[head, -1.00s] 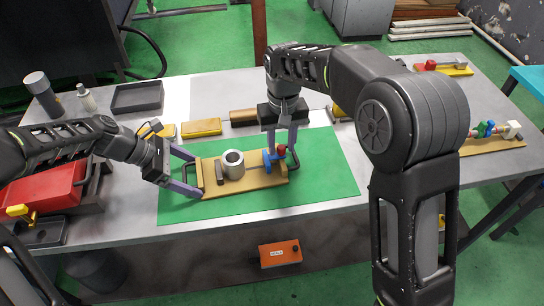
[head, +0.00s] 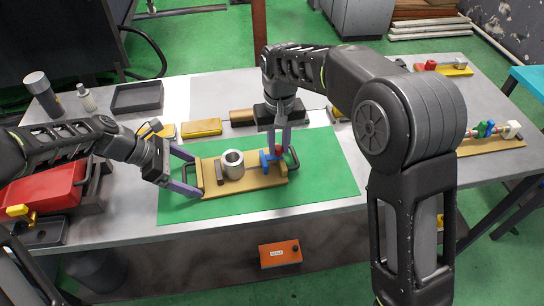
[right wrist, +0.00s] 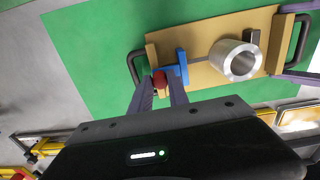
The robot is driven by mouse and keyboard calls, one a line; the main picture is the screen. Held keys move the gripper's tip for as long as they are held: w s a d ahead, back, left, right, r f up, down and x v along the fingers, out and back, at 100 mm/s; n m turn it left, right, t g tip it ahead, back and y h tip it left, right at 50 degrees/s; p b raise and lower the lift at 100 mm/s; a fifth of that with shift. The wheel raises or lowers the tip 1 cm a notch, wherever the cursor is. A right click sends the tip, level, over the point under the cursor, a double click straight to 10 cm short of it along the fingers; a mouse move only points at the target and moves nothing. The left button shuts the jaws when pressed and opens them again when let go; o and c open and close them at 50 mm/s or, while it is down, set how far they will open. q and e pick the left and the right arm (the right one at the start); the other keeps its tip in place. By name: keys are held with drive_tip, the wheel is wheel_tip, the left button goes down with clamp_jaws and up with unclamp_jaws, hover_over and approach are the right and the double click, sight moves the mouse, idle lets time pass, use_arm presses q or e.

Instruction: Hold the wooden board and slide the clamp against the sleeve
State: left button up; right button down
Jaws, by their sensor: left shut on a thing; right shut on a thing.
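The wooden board (head: 240,184) lies on the green mat, with a dark handle at each end. My left gripper (head: 194,176) is shut on its left end, fingers spread across the board's width. The grey metal sleeve (head: 233,158) stands on the board's middle; its open bore shows in the right wrist view (right wrist: 234,60). The blue clamp (head: 266,160), with a red knob (right wrist: 159,82), stands to the right of the sleeve, a small gap between them in the right wrist view. My right gripper (head: 279,150) is shut on the clamp near the knob, which its fingers partly hide.
The green mat (head: 325,165) has free room around the board. A small dark block (head: 192,174) sits on the board left of the sleeve. Yellow blocks (head: 201,127) and a dark tray (head: 137,96) lie behind. A red box (head: 45,187) stands at the left.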

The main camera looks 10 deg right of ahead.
sight(262, 158)
drive_tip(key=shift+s+a, duration=0.15)
drive_tip(key=shift+a, duration=2.45)
drive_tip(key=c, duration=1.2)
unclamp_jaws()
drive_tip(key=shift+d+r, duration=0.1)
wheel_tip(262, 158, up, 7)
drive_tip(key=shift+r, duration=0.15)
